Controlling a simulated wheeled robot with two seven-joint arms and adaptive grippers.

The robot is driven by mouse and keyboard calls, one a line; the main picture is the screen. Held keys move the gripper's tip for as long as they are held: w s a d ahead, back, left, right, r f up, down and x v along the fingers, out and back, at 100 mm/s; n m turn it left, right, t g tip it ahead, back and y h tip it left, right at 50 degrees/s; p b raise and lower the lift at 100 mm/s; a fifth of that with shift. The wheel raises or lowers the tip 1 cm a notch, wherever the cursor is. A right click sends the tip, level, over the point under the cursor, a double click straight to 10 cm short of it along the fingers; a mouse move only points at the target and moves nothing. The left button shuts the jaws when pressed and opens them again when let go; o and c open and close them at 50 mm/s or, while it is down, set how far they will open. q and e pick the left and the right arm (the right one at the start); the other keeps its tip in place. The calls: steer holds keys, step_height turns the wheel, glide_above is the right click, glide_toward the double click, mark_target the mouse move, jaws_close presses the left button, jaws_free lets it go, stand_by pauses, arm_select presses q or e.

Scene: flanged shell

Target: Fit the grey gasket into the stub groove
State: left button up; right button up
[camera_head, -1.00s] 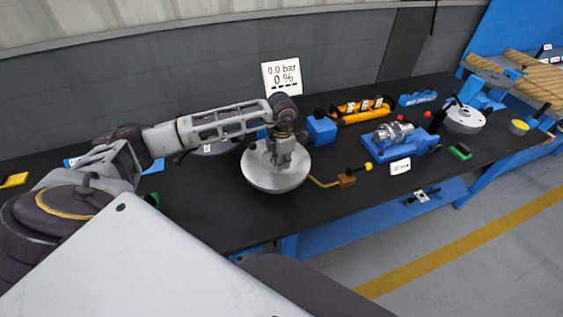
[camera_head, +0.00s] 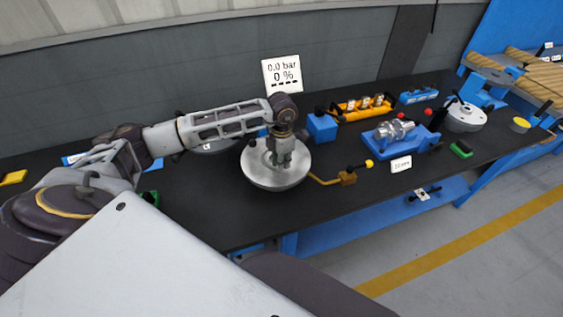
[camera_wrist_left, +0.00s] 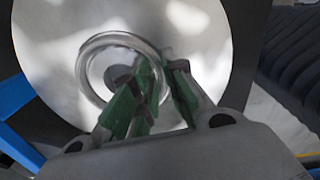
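A round silver shell (camera_head: 258,178) sits at the middle of the black bench. My left gripper (camera_head: 278,160) points down over its top. In the left wrist view, a grey ring (camera_wrist_left: 86,70) lies on or just above the pale disc face (camera_wrist_left: 50,50) of the shell. I cannot tell whether this ring is the gasket or the stub's rim. The green-padded fingers (camera_wrist_left: 165,88) stand a little apart at the ring's right side, and they hide part of it. The groove itself cannot be made out. My right gripper is not in view.
A brass-coloured arm with a yellow knob (camera_head: 348,178) stands just right of the shell. A blue block (camera_head: 321,128) and a gauge sign (camera_head: 283,74) are behind it. A blue fixture with a metal part (camera_head: 393,133) stands farther right. The bench front is mostly clear.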

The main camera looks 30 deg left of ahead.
arm_select(q)
steer(key=o, duration=0.4)
steer(key=shift+f, duration=0.1)
steer(key=shift+s, duration=0.1)
steer(key=shift+r, duration=6.1)
steer(key=shift+f, duration=0.1)
